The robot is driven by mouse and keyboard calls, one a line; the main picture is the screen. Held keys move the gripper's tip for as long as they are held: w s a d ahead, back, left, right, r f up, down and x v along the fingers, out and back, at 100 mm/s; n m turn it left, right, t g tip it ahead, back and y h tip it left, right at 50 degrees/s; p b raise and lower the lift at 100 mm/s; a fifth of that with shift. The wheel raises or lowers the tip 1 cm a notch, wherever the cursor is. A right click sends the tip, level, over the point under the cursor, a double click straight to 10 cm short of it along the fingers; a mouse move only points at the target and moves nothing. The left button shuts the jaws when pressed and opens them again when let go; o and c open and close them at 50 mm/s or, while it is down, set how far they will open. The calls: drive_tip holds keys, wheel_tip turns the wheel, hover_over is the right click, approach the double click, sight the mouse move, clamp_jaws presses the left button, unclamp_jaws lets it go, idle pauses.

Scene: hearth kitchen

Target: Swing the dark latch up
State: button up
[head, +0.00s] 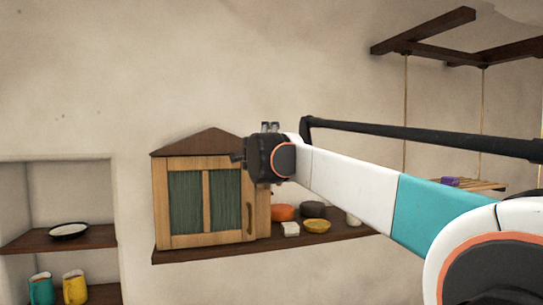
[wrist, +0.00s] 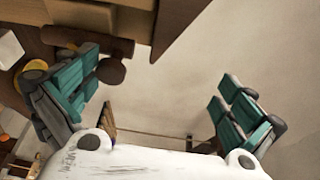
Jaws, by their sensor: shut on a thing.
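The wooden cabinet (head: 210,164) has a dark peaked roof and a door with green panels; the door looks closed. My gripper (head: 238,157) is at the door's upper right in the head view and hides the latch there. In the wrist view, the dark latch (wrist: 112,71) is a brown bar with a rounded end, by the left finger's pads. My gripper's fingers (wrist: 165,100) stand well apart in that view.
The cabinet stands on a dark shelf (head: 190,251). Right of it are an orange bowl (head: 283,212), a yellow bowl (head: 317,226), a dark pot (head: 312,209) and a white block (head: 290,229). A dark curved handle (head: 249,217) is on the door. A wall niche is at left.

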drive_tip(key=shift+s+a+r, duration=0.1)
drive_tip(key=shift+a+r, duration=0.05)
drive_tip(key=shift+r, duration=0.35)
drive_tip(key=shift+s+a+f, duration=0.15)
drive_tip(key=shift+s+f, duration=0.1)
drive_tip(key=shift+c, duration=0.2)
drive_tip(key=shift+s+a+b, duration=0.15)
drive_tip(key=shift+s+b, duration=0.15)
drive_tip(key=shift+s, duration=0.3)
drive_tip(key=shift+c, duration=0.4)
drive_tip(key=s, duration=0.2)
drive_tip(key=s+r, duration=0.1)
drive_tip(key=s, duration=0.1)
drive_tip(key=shift+s+r, duration=0.2)
drive_tip(key=c, duration=0.8)
drive_tip(key=s+b, duration=0.1)
drive_tip(key=s, duration=1)
drive_tip(key=shift+s+a+f, duration=0.2)
drive_tip(key=shift+a+f, duration=0.25)
